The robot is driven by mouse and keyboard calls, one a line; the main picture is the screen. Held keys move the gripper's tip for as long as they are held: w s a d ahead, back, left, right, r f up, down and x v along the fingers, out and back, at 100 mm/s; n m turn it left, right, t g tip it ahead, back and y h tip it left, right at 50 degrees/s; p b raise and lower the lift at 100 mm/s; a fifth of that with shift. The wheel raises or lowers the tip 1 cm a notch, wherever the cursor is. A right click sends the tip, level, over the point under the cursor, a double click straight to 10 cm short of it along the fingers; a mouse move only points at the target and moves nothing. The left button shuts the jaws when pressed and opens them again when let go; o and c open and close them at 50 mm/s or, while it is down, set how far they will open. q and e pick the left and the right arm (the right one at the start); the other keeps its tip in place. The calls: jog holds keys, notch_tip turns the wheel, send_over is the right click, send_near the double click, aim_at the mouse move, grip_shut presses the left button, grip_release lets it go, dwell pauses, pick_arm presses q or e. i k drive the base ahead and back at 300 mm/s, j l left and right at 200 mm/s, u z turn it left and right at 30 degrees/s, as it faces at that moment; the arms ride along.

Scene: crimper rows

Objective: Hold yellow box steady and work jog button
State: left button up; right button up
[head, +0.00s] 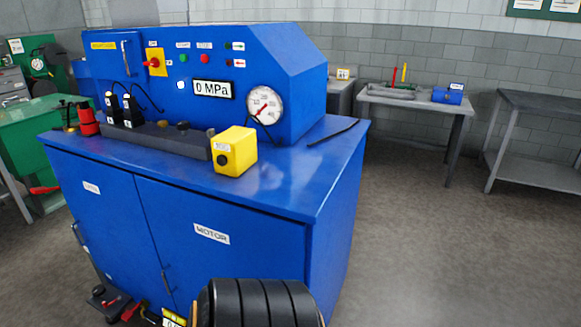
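The yellow box (236,151) sits on the blue cabinet's top (272,188), near its front edge and right of the dark bar. A white label is on its front face, apparently reading JOG. The dark round jog button (221,159) is on that face below the label.
A dark bar (160,140) lies left of the box. The blue console (215,62) behind carries a gauge (263,105) and a 0 MPa display (213,89). A black rod (333,132) lies right.

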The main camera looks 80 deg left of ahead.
aim_at(222, 160)
jog(key=i+l+u, duration=0.2)
jog(key=i, duration=0.2)
jog(key=i+l+u, duration=0.15)
jog(key=i, duration=0.25)
jog(key=i+u, duration=0.2)
jog(key=u, duration=0.25)
jog(key=i+u, duration=0.2)
jog(key=u, duration=0.2)
jog(key=i+u, duration=0.25)
jog(key=u, duration=0.2)
jog(key=i+l+u, duration=0.15)
jog(key=u, duration=0.25)
